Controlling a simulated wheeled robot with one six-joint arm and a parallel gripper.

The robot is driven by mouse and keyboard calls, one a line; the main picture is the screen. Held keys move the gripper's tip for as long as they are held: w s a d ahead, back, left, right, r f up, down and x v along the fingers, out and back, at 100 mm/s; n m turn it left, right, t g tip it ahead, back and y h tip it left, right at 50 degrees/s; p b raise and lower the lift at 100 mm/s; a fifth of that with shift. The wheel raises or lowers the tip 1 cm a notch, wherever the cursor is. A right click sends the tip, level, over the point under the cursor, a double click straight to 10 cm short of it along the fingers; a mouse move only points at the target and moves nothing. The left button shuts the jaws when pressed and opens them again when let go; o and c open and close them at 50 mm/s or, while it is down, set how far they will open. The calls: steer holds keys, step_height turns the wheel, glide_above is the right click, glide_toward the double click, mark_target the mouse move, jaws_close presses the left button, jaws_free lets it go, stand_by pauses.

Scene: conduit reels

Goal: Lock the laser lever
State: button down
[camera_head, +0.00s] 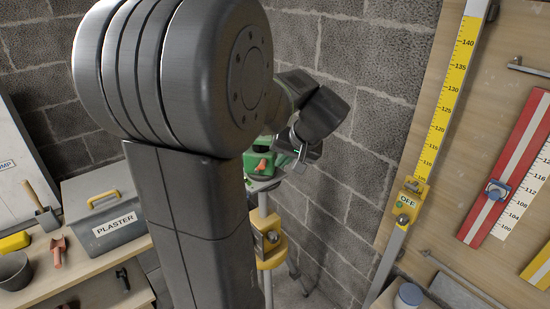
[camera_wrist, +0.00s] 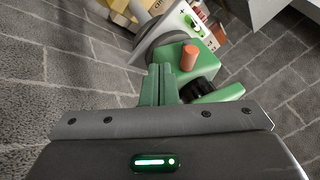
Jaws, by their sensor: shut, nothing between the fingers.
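The laser is a green unit with an orange part (camera_head: 262,165), on a pole in the middle of the head view, partly hidden by my arm. In the wrist view its green body (camera_wrist: 207,66) carries an upright orange cylinder (camera_wrist: 190,57), which looks like the lever's grip. A black knob (camera_wrist: 200,89) and a green bar sit below it. My gripper (camera_wrist: 160,72) has its green fingers together and empty, just left of the orange cylinder in the picture. I cannot tell whether they touch the laser. The lever's locked state does not show clearly.
A yellow clamp (camera_head: 270,250) sits on the pole below the laser. A yellow measuring staff (camera_head: 445,110) and a wooden board with red scales stand at right. A grey plaster box (camera_head: 105,222) and tools lie on the bench at left. A block wall is close behind.

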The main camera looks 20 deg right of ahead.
steer(key=shift+w+a+f, duration=0.1)
steer(key=shift+w+a, duration=0.1)
steer(key=shift+a, duration=0.3)
steer(key=shift+w+a, duration=0.2)
steer(key=shift+a, duration=0.25)
steer(key=shift+w+a+r+h+p, duration=0.1)
steer(key=shift+a+r+h+p, duration=0.15)
steer(key=shift+p, duration=0.2)
